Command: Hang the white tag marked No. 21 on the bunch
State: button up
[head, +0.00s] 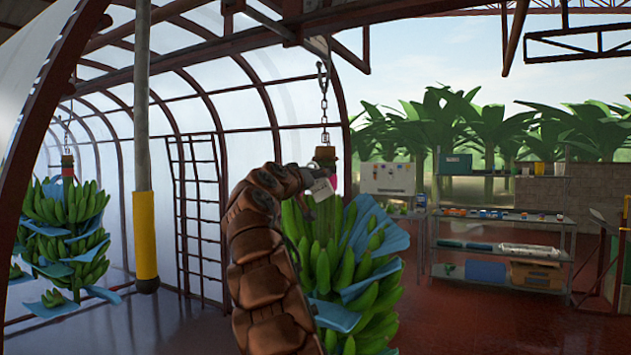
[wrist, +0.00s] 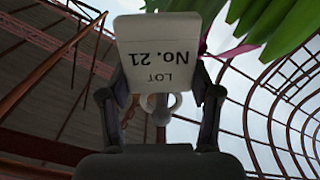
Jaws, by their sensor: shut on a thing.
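The white tag (wrist: 158,50) reads "LOT No. 21" upside down in the wrist view. My gripper (wrist: 160,95) is shut on it, one finger at each side. A pale ring shows between the fingers, below the tag's printed face. In the head view the small white tag (head: 320,189) is by the top of the near green banana bunch (head: 322,255). The bunch hangs from a chain, with blue sheets among its fruit. Its green fruit (wrist: 275,25) shows at the wrist view's upper right, beside the tag. I cannot tell whether the tag touches the bunch.
A chain and hook (head: 323,90) hold the near bunch from an overhead beam. Another bunch (head: 65,235) hangs at the left, past a post with a yellow sleeve (head: 145,235). Shelves (head: 500,250) with boxes stand at the right. The red floor before them is clear.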

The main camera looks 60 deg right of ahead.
jog(key=shift+d, duration=0.5)
jog(key=shift+s+d+f+b, duration=0.1)
jog(key=shift+s+f+b, duration=0.2)
jog(key=shift+s, duration=0.1)
dwell(1.3)
jog(key=o, duration=0.9)
jog(key=shift+o, duration=0.2)
jog(key=shift+a+r, duration=0.15)
jog(key=shift+a, duration=0.7)
jog(key=a, duration=1)
jog(key=shift+s+a, duration=0.15)
jog(key=shift+s, duration=0.15)
